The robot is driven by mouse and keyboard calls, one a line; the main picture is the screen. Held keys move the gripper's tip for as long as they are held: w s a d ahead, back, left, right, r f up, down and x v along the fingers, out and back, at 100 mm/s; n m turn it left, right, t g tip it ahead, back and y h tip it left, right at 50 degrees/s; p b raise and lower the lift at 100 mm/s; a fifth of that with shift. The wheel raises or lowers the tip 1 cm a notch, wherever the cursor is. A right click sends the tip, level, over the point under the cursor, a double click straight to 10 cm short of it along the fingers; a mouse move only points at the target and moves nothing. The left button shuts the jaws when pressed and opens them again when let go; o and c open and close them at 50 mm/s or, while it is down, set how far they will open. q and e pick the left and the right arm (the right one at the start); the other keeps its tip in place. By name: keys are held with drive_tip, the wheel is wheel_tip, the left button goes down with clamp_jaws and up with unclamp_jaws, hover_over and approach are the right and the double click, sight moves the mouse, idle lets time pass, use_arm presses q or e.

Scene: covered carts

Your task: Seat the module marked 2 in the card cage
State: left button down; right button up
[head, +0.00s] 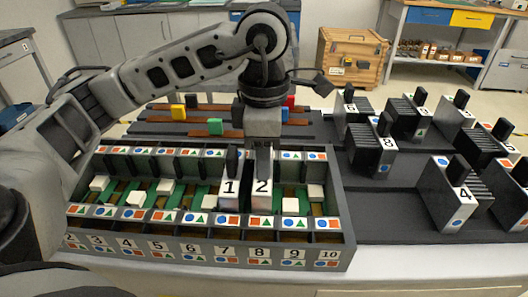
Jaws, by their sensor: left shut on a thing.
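The module marked 2 (262,196) is a grey upright block with a dark handle and a white number plate. It stands upright in the card cage (180,247), in line with the column labelled 8. My left gripper (263,146) comes down from above and is shut on its handle. Its plate is about level with that of the module marked 1 (230,197), close beside it on the left. I cannot tell whether its bottom is fully down, as the cage's front rail and symbol labels hide it. My right gripper is not in view.
Other cage columns show green boards and white blocks (137,198). A dark rack on the right holds several modules, among them 8 (388,152) and 4 (461,205). Behind the cage, coloured blocks (178,112) sit on brown strips. A wooden crate (350,62) stands on the floor beyond.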

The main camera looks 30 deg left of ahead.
use_arm(q)
drive_tip(key=shift+f, duration=0.1)
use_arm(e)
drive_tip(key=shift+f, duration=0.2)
use_arm(q)
drive_tip(key=c, duration=0.8)
unclamp_jaws()
drive_tip(key=shift+c, duration=0.2)
wheel_tip(320, 180, up, 16)
drive_tip(key=p, duration=0.4)
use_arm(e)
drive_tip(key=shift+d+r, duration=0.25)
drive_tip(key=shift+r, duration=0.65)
